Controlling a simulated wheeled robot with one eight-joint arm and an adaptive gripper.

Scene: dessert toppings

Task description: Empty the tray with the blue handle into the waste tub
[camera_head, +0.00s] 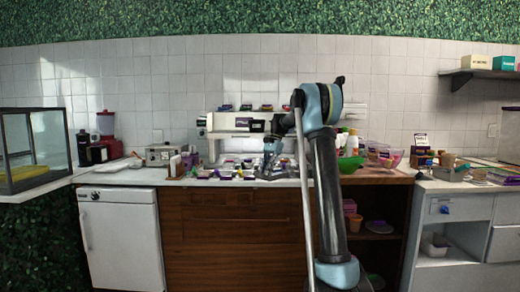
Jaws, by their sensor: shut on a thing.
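My gripper (268,172) is low over the counter, at the right end of a row of small topping trays (225,173). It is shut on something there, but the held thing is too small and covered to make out. The trays have dark, purple and pale parts; I cannot tell which one has the blue handle. I cannot pick out the waste tub for sure. A small whitish tub (435,249) stands in the open shelf of the right cabinet.
A white dispenser machine (229,124) stands behind the trays. A green bowl (342,165) and a pink bowl (386,157) are right of my arm. A glass case (35,145) and red blender (106,123) are at the left. The counter's left part holds pale flat items.

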